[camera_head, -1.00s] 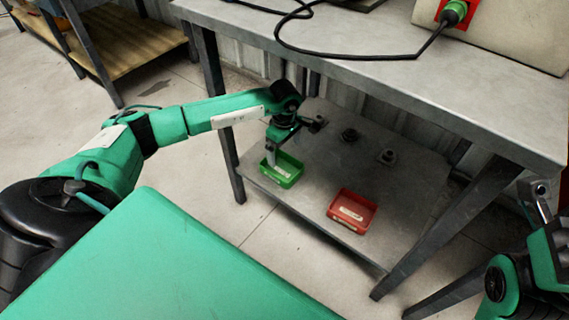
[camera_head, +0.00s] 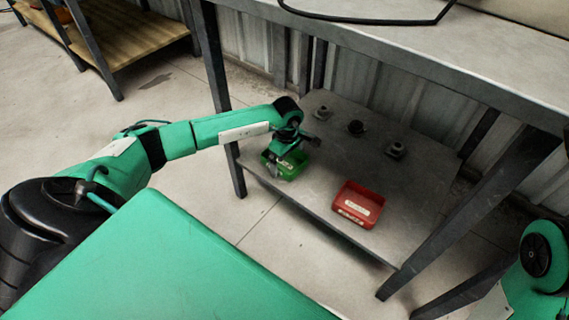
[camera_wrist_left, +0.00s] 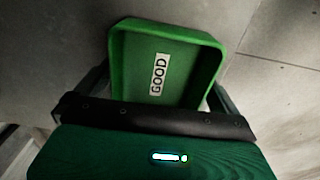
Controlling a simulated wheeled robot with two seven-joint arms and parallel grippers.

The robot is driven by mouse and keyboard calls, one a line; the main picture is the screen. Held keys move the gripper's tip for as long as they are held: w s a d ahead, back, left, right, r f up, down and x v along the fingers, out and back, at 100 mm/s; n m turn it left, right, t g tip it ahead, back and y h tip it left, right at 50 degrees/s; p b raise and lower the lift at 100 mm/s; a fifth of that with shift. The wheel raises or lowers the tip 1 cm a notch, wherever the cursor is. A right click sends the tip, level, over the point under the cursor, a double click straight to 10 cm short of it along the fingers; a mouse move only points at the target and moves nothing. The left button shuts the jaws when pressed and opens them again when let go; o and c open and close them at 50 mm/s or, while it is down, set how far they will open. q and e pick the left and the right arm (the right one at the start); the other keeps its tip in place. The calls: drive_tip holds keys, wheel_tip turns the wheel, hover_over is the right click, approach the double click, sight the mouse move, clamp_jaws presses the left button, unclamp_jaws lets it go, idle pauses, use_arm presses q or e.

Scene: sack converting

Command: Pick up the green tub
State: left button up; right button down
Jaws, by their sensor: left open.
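The green tub (camera_head: 291,171) sits near the left end of the lower shelf, partly hidden by my left gripper (camera_head: 277,168). In the left wrist view the tub (camera_wrist_left: 187,58) is an open-topped tray with a white "GOOD" label on its floor. My left gripper (camera_wrist_left: 160,92) is open there, with one finger at each side of the tub's near part. The near end of the tub is hidden by my gripper's body. I cannot tell whether the fingers touch the tub. My right gripper is out of view.
A red tub (camera_head: 358,204) with a white label stands to the right on the lower shelf (camera_head: 310,215). The workbench top (camera_head: 420,45) overhangs the shelf, and a table leg (camera_head: 225,110) stands left of my gripper.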

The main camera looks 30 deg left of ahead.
use_arm(q)
drive_tip(key=shift+r, duration=0.1)
drive_tip(key=c, duration=0.8)
drive_tip(key=shift+o, duration=0.2)
